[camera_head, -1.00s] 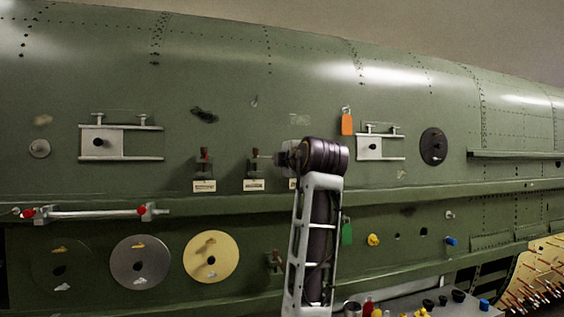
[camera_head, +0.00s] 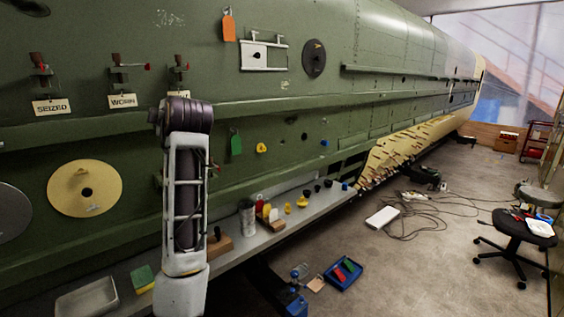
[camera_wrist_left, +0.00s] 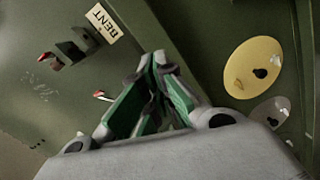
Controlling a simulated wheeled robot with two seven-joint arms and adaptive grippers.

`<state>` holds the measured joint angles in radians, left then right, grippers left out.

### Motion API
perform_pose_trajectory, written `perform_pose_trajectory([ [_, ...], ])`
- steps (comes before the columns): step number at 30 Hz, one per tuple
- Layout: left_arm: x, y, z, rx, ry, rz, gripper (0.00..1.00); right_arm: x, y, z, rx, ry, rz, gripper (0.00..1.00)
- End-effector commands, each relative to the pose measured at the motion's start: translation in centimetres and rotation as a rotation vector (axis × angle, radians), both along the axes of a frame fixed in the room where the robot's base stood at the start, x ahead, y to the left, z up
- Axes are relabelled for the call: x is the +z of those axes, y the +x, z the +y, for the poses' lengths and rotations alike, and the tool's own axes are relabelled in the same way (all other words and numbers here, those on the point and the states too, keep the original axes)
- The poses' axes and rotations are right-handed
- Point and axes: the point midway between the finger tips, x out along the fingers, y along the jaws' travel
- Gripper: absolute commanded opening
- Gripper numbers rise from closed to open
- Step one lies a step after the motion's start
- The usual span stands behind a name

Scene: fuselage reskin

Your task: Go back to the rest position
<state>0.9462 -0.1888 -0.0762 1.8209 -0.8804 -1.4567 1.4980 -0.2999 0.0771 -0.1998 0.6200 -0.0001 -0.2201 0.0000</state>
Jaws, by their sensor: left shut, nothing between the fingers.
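My left gripper (camera_wrist_left: 157,65) shows in the left wrist view, its green-padded fingers closed together at the tips with nothing between them. It is in front of the green fuselage side, between a label reading BENT (camera_wrist_left: 100,22) and a yellow disc (camera_wrist_left: 253,67). In the head view one of my arms stands up in front of the fuselage (camera_head: 330,90), with its dark joint uppermost; no gripper fingers show there. My right gripper is in neither view.
A narrow shelf (camera_head: 232,248) with a can, yellow pieces and a metal tray (camera_head: 88,299) runs below the fuselage. A blue bin (camera_head: 343,273), a white box (camera_head: 382,217), cables and a black stool (camera_head: 524,228) are on the floor at right.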

Motion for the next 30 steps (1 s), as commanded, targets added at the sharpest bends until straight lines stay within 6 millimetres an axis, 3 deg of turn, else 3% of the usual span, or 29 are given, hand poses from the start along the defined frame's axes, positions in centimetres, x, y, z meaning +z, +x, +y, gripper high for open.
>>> perform_pose_trajectory([
  [1,-1.8,0.2,0.1,-0.012,0.015,0.036,0.0,0.0,0.0,-0.1,0.0,0.0,0.0,0.4],
  [14,-14.1,0.1,0.0,-0.15,0.145,0.319,0.0,0.0,0.0,-0.4,0.002,-0.004,0.0,0.4],
  [30,-28.6,-3.4,-0.8,-0.369,0.313,0.646,0.0,0.0,0.0,-0.4,0.002,-0.004,0.0,0.4],
])
